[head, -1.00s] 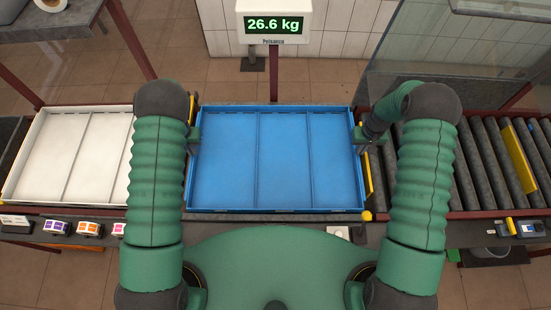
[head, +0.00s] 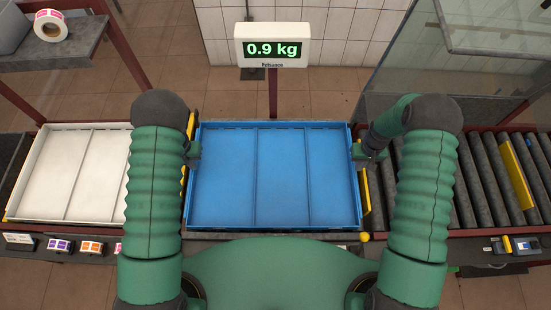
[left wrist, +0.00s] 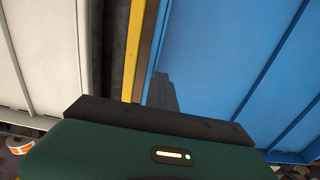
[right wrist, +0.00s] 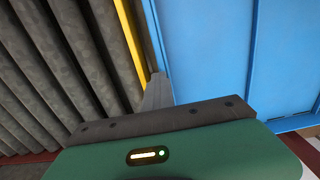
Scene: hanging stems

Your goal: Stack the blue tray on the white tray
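The blue tray (head: 224,180), empty with three sections, is level in the middle of the head view, in front of the scale display. My left gripper (head: 192,153) is shut on its left side wall, and my right gripper (head: 359,153) is shut on its right side wall. In each wrist view a dark finger shows against the blue wall; the other fingers are hidden. The tray seems lifted slightly, though the gap beneath it is hidden. The white tray (head: 53,172), also empty and sectioned, lies to the left, its right part hidden behind my left arm.
The scale display (head: 272,47) reads 0.9 kg. A roller conveyor (head: 480,180) lies to the right. Yellow guide strips run beside the blue tray. Label rolls (head: 92,247) sit along the front left edge, and a shelf (head: 55,50) stands at the back left.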

